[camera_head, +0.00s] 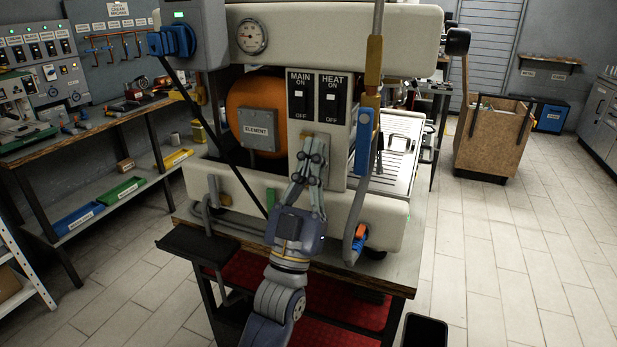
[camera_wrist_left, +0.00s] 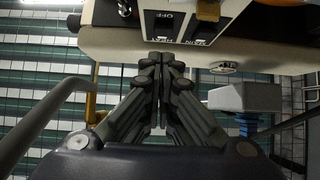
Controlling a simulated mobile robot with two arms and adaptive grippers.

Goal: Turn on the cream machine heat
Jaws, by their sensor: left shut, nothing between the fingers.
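The cream machine (camera_head: 258,188) stands on a workbench with its open side facing me. Its grey panel holds two black rocker switches, the main switch (camera_head: 301,98) and the heat switch (camera_head: 333,99), each marked ON above and OFF below. My left gripper (camera_head: 315,140) is shut and empty, its fingertips just below the switch panel labels, in front of the panel. In the left wrist view the shut fingers (camera_wrist_left: 162,58) point up at the panel, with the heat switch (camera_wrist_left: 157,22) close beyond the tips. I cannot tell whether they touch the panel. My right gripper is not in view.
An orange boiler (camera_head: 251,95) with an element box (camera_head: 257,129) sits left of the switches. A blue-handled lever (camera_head: 363,140) and pipe stand close on the right. A bench (camera_head: 90,122) stands at left; open tiled floor lies at right.

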